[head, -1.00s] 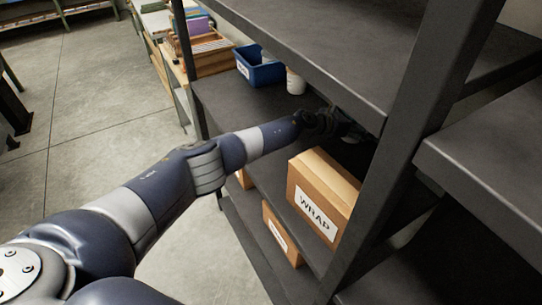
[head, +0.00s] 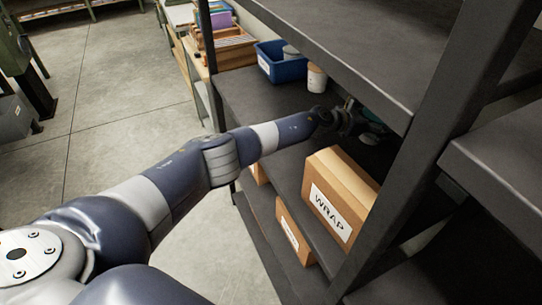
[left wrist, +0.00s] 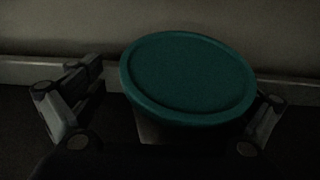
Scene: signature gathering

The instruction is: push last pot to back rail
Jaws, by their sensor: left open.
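A pot with a round teal lid (left wrist: 190,78) fills the middle of the left wrist view, its pale body mostly hidden under the lid. My left gripper (left wrist: 165,118) is open, with one finger on each side of the pot; I cannot tell whether they touch it. A pale rail (left wrist: 25,75) runs behind the pot, close to the lid's far edge; any gap is hard to judge. In the head view my left gripper (head: 362,125) reaches under the upper shelf, and only a bit of teal shows there. My right gripper is not in view.
A white tub (head: 317,78) and a blue bin (head: 282,64) stand farther along the same shelf (head: 262,105). A box marked WRAP (head: 340,200) sits on the level below. The upper shelf (head: 345,50) and a dark post (head: 425,150) close in the arm.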

